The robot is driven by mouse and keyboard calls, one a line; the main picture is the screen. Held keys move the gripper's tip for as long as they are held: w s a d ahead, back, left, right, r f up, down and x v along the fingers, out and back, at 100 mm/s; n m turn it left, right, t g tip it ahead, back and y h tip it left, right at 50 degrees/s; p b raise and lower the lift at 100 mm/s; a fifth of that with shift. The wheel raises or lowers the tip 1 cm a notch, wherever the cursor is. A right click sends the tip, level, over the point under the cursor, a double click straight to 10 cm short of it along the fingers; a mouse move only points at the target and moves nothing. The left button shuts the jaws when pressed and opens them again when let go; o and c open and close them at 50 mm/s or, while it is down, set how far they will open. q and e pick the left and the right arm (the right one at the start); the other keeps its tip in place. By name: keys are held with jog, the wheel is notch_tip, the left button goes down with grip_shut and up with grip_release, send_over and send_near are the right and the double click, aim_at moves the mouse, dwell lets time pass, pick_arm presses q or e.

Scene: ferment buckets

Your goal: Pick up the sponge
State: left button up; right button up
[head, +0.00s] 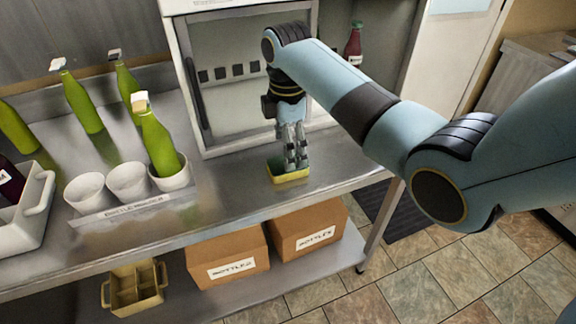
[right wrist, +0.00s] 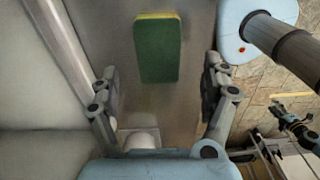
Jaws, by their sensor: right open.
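The sponge (head: 286,178) lies on the metal counter near its front edge, in front of the cabinet. It has a green top and a yellow lower layer. In the right wrist view the sponge (right wrist: 158,50) shows its green face, with a gap to the finger on each side. My right gripper (head: 296,160) points down over the sponge, and its fingers partly cover it in the head view. In the right wrist view the right gripper (right wrist: 161,75) is open with nothing between its fingers. I cannot tell whether the fingertips touch the sponge. My left gripper is not in the head view.
The cabinet (head: 236,105) stands close behind the sponge. To the left, the bottle holder (head: 125,208) has several cups, one with a green bottle (head: 158,142) in it. More green bottles stand behind. Cardboard boxes (head: 228,258) sit on the lower shelf.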

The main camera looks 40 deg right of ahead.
notch_tip(320, 180, down, 6)
jog(key=shift+d+r, duration=0.1)
jog(key=shift+r, duration=0.05)
jog(key=c, duration=0.8)
